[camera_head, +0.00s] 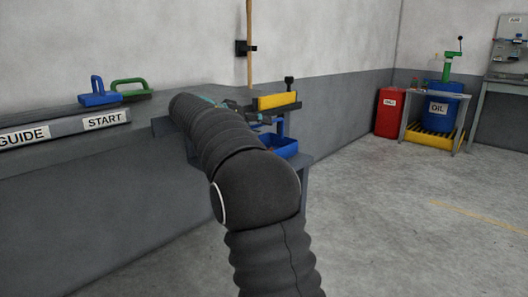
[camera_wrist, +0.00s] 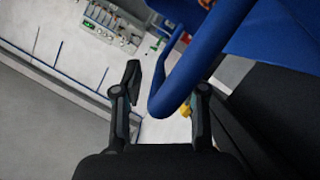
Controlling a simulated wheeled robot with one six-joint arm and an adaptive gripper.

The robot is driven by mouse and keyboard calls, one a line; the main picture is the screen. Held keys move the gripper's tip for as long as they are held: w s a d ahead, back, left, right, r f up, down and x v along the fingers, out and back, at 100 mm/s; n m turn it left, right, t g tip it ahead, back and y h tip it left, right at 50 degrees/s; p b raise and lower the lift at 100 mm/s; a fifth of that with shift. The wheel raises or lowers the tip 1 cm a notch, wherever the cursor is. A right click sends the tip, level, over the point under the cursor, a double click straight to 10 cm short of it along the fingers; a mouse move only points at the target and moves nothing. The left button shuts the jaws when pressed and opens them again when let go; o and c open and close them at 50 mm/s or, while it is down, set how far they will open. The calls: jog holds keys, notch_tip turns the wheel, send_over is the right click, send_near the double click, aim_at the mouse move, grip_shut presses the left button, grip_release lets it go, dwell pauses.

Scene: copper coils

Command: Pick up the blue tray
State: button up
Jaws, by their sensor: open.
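In the wrist view, a thick blue curved bar (camera_wrist: 200,62), which looks like the tray's handle, runs between the two fingers of my gripper (camera_wrist: 168,88). A broad blue surface (camera_wrist: 265,28) lies behind it at the upper right. The fingers are apart, and I cannot tell whether either touches the bar. In the head view my gripper (camera_head: 238,106) is small and partly hidden, close to the tray's left side.
The yellow-fronted block (camera_head: 277,101) stands just above the tray. Blue (camera_head: 98,97) and green (camera_head: 131,88) handled pieces sit on the labelled guide rail (camera_head: 65,129) at the left. A red can (camera_head: 389,112) and blue oil drum (camera_head: 440,107) stand far right. The floor (camera_head: 400,210) at right is clear.

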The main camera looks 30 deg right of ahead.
jog(key=shift+d+f, duration=0.1)
jog(key=shift+d, duration=0.15)
grip_shut()
